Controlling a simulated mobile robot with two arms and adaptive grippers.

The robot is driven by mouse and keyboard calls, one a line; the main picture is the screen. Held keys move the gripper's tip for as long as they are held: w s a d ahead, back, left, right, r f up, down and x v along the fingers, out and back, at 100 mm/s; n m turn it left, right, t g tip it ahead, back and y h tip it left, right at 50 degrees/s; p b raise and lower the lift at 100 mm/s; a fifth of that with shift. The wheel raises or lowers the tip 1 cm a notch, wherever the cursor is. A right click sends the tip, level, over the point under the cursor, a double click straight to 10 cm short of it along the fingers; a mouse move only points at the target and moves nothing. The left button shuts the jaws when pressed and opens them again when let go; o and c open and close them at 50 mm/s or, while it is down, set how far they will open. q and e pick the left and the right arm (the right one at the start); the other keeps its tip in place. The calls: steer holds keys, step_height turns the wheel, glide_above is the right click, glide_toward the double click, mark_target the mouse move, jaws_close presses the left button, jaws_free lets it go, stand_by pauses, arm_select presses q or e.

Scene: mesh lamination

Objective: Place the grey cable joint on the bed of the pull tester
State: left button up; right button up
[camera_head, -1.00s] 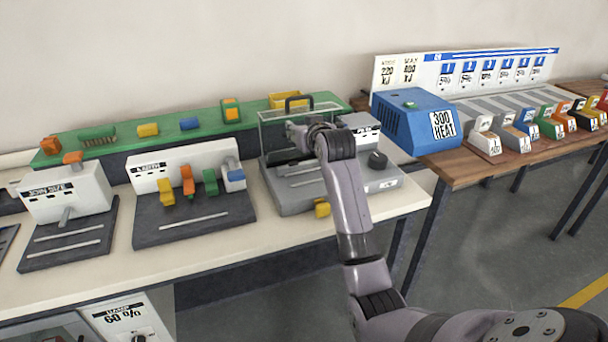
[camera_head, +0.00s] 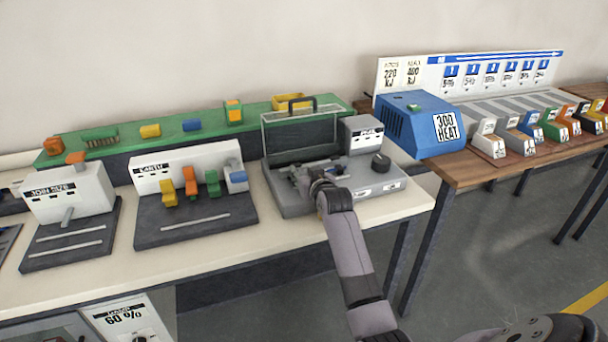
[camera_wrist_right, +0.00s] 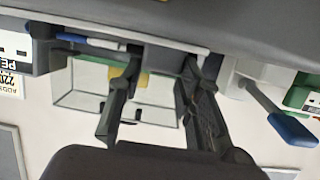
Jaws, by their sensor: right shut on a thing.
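A grey machine (camera_head: 285,204) with a raised clear lid (camera_head: 320,125) stands at the right end of the pale bench; it appears to be the pull tester. My right gripper (camera_head: 300,174) is low over its bed, coming from the front. In the right wrist view my gripper (camera_wrist_right: 160,80) is shut on a dark grey block (camera_wrist_right: 162,56), which appears to be the grey cable joint. I cannot tell whether the block touches the bed. In the head view the gripper and arm mostly hide it. My left gripper is not in view.
A knob (camera_head: 381,162) sits on the machine's right side. Left of it is a dark-based station (camera_head: 195,228) with coloured levers. A green shelf (camera_head: 110,141) with coloured pieces runs behind. A blue heater box (camera_head: 415,125) stands on the wooden table at right.

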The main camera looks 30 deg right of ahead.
steer(key=shift+f, duration=0.1)
steer(key=o, duration=1.2)
steer(key=v, duration=1.2)
